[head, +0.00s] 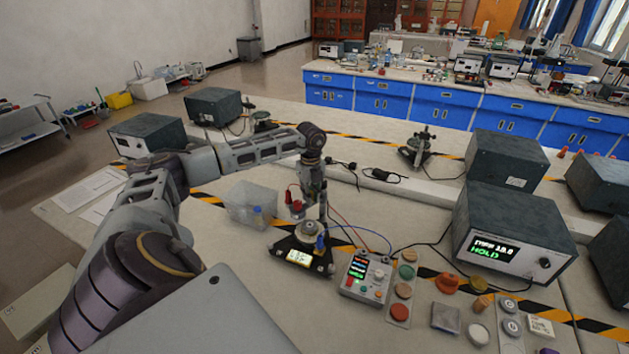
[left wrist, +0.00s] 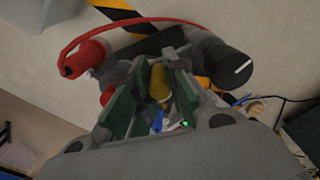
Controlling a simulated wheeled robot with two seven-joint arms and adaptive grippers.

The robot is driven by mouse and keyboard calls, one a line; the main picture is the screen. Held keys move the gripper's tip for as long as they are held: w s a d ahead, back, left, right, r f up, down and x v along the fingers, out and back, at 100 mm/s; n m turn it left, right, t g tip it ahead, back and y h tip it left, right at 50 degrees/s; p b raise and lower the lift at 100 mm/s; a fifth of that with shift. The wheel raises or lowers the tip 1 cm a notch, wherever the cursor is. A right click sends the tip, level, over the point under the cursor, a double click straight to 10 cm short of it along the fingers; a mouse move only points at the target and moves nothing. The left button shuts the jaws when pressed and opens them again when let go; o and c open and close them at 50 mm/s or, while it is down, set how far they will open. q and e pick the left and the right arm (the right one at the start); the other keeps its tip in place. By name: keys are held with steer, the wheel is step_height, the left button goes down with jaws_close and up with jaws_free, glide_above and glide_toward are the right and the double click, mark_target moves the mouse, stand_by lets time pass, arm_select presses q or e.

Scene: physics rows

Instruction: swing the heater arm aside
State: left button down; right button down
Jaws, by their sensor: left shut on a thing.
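A small apparatus with a dark triangular base (head: 285,262) and a lit yellow display stands on the near bench. The heater arm (head: 297,207) is at its upper part, with a red fitting and a red wire. My left gripper (head: 319,192) points down at the top of this apparatus and is shut on the heater arm. In the left wrist view the green-padded fingers of the gripper (left wrist: 155,92) are on either side of a brass-coloured cylinder (left wrist: 158,83). A red fitting (left wrist: 85,57) is at left and a black knob (left wrist: 236,67) at right. The fingers hide the exact contact. My right gripper is not seen.
A clear plastic box (head: 246,204) stands left of the apparatus. A grey control box (head: 364,277) with buttons is right of it, joined by wires. A large instrument (head: 515,232) reading HOLD and several coloured discs lie further right.

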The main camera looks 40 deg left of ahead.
arm_select(q)
steer(key=shift+w+a+r+m+b, duration=0.1)
steer(key=shift+w+a+m+b, duration=0.45)
steer(key=shift+m, duration=1.1)
steer(key=shift+w+a+m+b, duration=0.1)
steer(key=shift+w+a+m, duration=0.15)
steer(key=shift+a+m, duration=1)
steer(key=shift+w+a+r+m+b, duration=0.1)
steer(key=shift+w+a+m+b, duration=0.3)
steer(key=shift+m, duration=1.6)
steer(key=c, duration=1.7)
jaws_free()
steer(key=shift+o, duration=0.2)
steer(key=shift+f, duration=0.1)
step_height(320, 180, up, 12)
